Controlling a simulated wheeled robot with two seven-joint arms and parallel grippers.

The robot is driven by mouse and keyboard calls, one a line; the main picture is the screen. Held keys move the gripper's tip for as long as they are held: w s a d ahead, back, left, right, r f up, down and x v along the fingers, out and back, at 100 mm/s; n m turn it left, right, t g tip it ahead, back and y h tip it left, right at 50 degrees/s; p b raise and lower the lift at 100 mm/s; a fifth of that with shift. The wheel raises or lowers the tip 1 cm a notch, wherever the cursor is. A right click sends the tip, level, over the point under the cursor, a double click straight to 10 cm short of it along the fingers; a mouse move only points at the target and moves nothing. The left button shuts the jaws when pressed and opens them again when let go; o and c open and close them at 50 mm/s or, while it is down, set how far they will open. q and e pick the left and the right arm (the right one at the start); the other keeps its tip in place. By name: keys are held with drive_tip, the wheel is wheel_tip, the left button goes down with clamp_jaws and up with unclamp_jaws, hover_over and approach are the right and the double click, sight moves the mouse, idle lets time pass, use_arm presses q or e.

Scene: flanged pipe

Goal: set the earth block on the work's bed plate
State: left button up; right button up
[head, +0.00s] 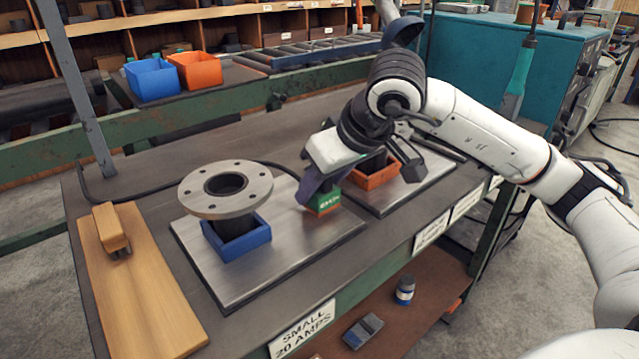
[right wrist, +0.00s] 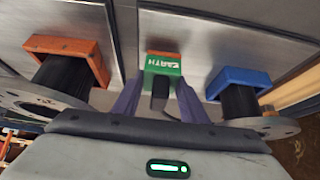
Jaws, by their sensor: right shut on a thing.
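The earth block (head: 323,201), green with an orange base, is between the fingers of my right gripper (head: 318,188) in the head view. The gripper is shut on it. The block is over the right part of the bed plate (head: 290,243) that carries the blue holder (head: 238,238); I cannot tell whether its base touches the metal. In the right wrist view the block (right wrist: 161,64) shows its EARTH lettering between the purple fingers. A flanged pipe (head: 227,190) stands upright in the blue holder. My left gripper is not in view.
A second bed plate (head: 425,185) with an orange holder (head: 376,176) lies to the right, partly behind my right arm. A wooden board (head: 140,290) with a wooden block lies at left. Blue and orange bins (head: 195,70) stand behind. A dark cable runs behind the plates.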

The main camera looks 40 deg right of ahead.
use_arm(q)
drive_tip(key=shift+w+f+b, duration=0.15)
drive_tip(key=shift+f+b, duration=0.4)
use_arm(e)
drive_tip(key=shift+f, duration=0.55)
drive_tip(key=o, duration=1)
drive_tip(key=shift+o, duration=0.6)
drive_tip(key=shift+f, duration=0.15)
drive_tip(key=shift+s+r, duration=0.1)
drive_tip(key=shift+r, duration=0.1)
use_arm(q)
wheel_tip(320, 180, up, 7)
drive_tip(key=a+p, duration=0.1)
drive_tip(key=p, duration=0.8)
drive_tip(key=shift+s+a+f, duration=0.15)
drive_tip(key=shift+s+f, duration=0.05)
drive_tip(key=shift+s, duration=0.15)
use_arm(e)
drive_tip(key=s+r, duration=0.2)
drive_tip(key=r, duration=0.6)
drive_tip(key=s+r, duration=0.3)
drive_tip(key=r, duration=0.6)
drive_tip(key=shift+s+d+r, duration=0.15)
drive_tip(key=shift+d+r, duration=0.05)
drive_tip(key=shift+r, duration=0.05)
